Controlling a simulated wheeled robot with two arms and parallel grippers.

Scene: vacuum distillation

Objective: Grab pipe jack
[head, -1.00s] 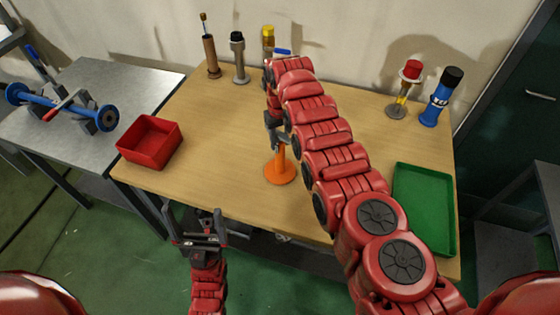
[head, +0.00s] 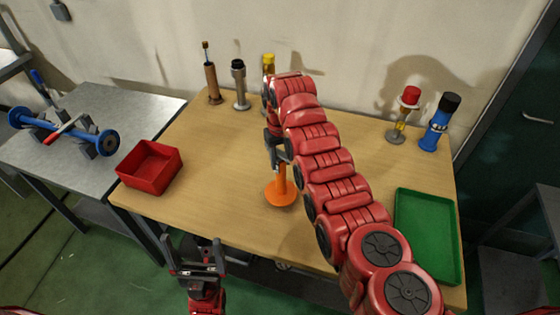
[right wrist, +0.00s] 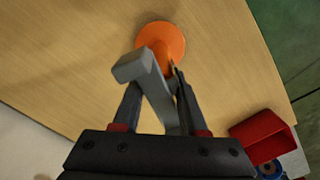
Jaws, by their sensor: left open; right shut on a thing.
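An orange stand (head: 280,190) with a round flat base and upright stem is on the wooden table, and I take it for the pipe jack. In the right wrist view its orange disc (right wrist: 165,42) shows beyond my fingers. My right gripper (head: 278,160) is at the stem's top and shut on it. A grey angled bar (right wrist: 148,85) shows between the fingers; I cannot tell whether it belongs to the stand. The arm partly hides the gripper. My left gripper (head: 195,256) is open and empty, in front of the table's near edge.
A red bin (head: 150,167) is at the table's left, a green tray (head: 428,235) at its right. Several upright cylinders, including a blue bottle (head: 440,122), stand along the back. A steel table (head: 110,100) at left bears a blue flanged pipe (head: 65,132).

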